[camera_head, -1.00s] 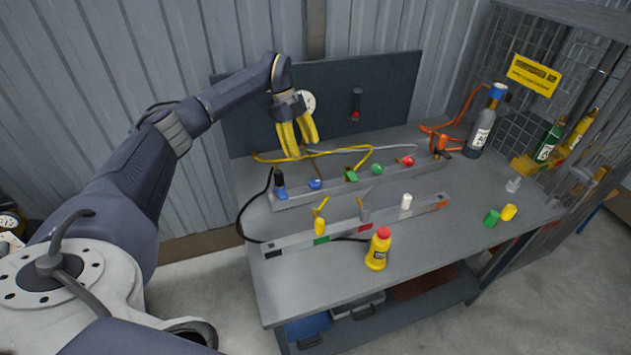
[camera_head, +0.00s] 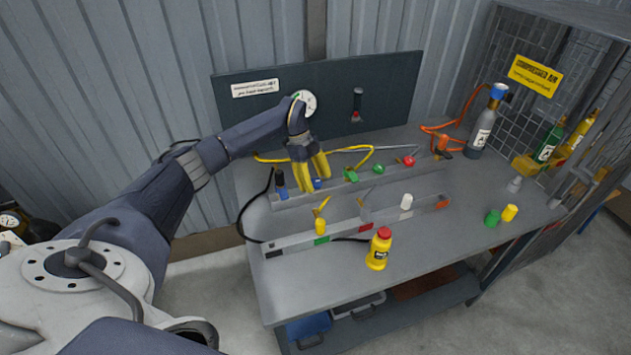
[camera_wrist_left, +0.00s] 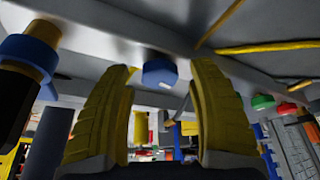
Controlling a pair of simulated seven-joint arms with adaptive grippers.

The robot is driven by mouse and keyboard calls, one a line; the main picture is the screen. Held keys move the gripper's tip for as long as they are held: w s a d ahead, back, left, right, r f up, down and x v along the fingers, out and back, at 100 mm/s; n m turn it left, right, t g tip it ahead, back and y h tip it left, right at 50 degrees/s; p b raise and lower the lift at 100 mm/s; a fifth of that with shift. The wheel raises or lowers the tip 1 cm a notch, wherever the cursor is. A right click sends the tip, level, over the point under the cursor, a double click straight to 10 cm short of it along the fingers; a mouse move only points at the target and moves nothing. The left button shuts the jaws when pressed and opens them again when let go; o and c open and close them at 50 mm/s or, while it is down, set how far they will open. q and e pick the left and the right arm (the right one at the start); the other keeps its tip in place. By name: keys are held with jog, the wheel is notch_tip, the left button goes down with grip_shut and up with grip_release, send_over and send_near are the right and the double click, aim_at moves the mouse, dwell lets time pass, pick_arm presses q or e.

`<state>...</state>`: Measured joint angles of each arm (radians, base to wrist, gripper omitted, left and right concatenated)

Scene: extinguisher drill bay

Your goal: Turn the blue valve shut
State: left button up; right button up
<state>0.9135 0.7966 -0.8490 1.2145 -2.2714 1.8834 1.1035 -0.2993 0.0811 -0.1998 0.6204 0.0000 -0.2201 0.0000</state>
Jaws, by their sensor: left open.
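The blue valve (camera_head: 317,184) is a small blue knob on the rear grey rail, partly hidden behind my fingers in the head view. In the left wrist view the blue valve (camera_wrist_left: 159,72) shows as a faceted knob between and beyond the fingertips. My left gripper (camera_head: 314,184) points down at it with yellow fingers open on either side. In the left wrist view my left gripper (camera_wrist_left: 165,75) is open, with a visible gap between each finger and the knob. My right gripper is not in view.
On the same rail are a blue-and-black fitting (camera_head: 281,184), a green valve (camera_head: 378,169) and a red valve (camera_head: 408,161). A front rail (camera_head: 290,243) carries several small parts. A yellow bottle (camera_head: 378,250) stands in front.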

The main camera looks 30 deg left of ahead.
pick_arm(q)
jog(key=shift+c, duration=0.3)
grip_shut()
dwell(0.3)
